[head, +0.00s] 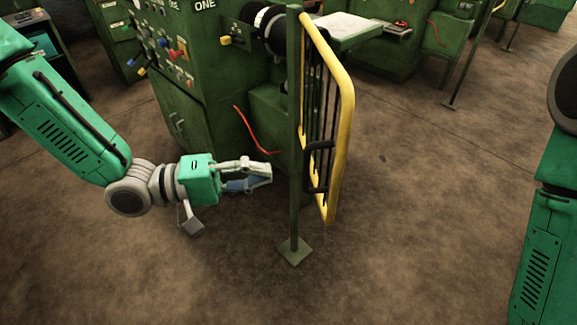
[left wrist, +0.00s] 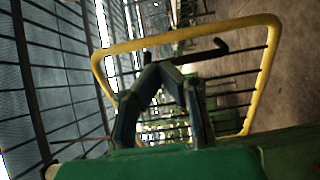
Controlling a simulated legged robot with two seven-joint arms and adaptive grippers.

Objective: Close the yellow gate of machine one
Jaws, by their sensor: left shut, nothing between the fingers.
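The yellow gate (head: 345,120), a yellow tube frame with dark bars and a black handle (head: 318,165), stands upright beside a green post (head: 294,140) in the head view. I see it at a steep angle, turned away from the machine's front. Machine one (head: 200,70) is the green cabinet marked ONE behind the post. My left gripper (head: 264,174) is shut and empty, left of the post and apart from the gate. In the left wrist view, the gate's yellow frame (left wrist: 185,35) and handle (left wrist: 205,50) lie beyond my shut fingers (left wrist: 160,75). My right gripper is out of view.
The post's square foot (head: 294,251) stands on the floor near my left gripper. A red cable (head: 252,137) hangs by the machine. Brown floor (head: 430,200) is clear right of the gate. More green machines (head: 445,40) stand behind.

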